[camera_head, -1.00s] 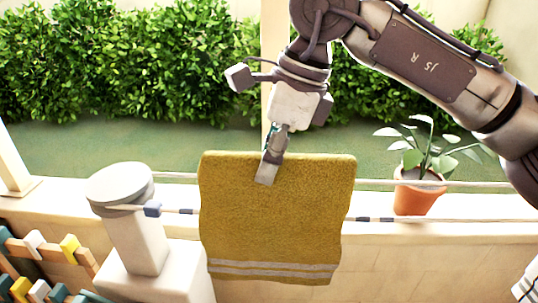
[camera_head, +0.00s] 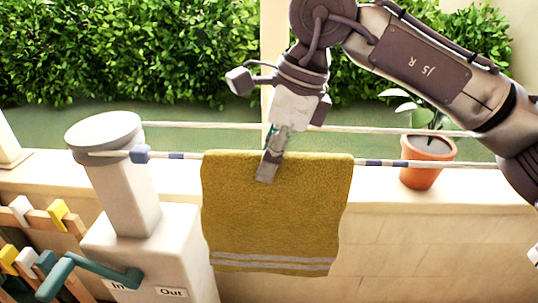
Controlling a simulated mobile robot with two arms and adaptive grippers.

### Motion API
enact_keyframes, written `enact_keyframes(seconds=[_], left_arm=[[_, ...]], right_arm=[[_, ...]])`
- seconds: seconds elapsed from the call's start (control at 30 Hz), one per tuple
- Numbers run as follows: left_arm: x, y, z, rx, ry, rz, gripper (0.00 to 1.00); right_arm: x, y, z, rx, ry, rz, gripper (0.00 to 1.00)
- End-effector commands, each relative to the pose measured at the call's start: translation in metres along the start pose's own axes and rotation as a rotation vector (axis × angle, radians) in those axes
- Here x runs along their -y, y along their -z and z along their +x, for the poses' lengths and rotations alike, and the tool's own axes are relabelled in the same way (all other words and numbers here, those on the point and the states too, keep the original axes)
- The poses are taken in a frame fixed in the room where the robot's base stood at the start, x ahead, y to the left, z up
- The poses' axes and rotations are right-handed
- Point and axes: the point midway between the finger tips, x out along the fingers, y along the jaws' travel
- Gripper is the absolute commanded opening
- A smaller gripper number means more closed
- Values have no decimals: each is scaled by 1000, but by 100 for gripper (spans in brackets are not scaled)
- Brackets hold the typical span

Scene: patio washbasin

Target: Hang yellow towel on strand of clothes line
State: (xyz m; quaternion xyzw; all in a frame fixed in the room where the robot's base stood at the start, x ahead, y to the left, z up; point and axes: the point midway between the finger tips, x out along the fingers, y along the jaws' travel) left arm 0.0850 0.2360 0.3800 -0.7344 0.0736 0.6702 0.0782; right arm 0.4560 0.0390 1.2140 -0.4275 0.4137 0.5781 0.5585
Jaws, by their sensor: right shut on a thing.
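The yellow towel (camera_head: 276,220), with pale stripes near its lower hem, hangs flat from my right gripper (camera_head: 268,170). The gripper is shut on the towel's top edge near the middle. The clothes line has a near strand (camera_head: 400,163) with blue and white bands and a plain far strand (camera_head: 380,131). The towel's top edge is slightly above the near strand in the picture, and the towel hides that strand's middle. I cannot tell whether the towel is folded over the strand or only in front of it. My left gripper is not in view.
A pale post with a round grey top (camera_head: 103,130) carries the line at left. Below it are a teal crank (camera_head: 80,270) and an "Out" label (camera_head: 171,292). A potted plant (camera_head: 424,172) stands on the white ledge at right. A peg rack (camera_head: 40,225) is at lower left.

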Motion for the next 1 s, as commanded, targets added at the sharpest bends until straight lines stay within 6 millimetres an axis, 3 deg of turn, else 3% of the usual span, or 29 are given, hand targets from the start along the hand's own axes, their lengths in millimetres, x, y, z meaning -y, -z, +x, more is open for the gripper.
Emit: enact_keyframes(seconds=[0.37,0.4,0.57,0.87,1.0], left_arm=[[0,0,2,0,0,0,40],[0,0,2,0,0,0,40],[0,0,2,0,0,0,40],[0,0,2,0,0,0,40],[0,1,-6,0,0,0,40]], right_arm=[[0,1,2,1,1,0,0],[0,1,2,1,1,0,27],[0,1,3,1,1,0,51],[0,1,2,0,0,0,51],[0,-3,-8,0,0,0,51]])
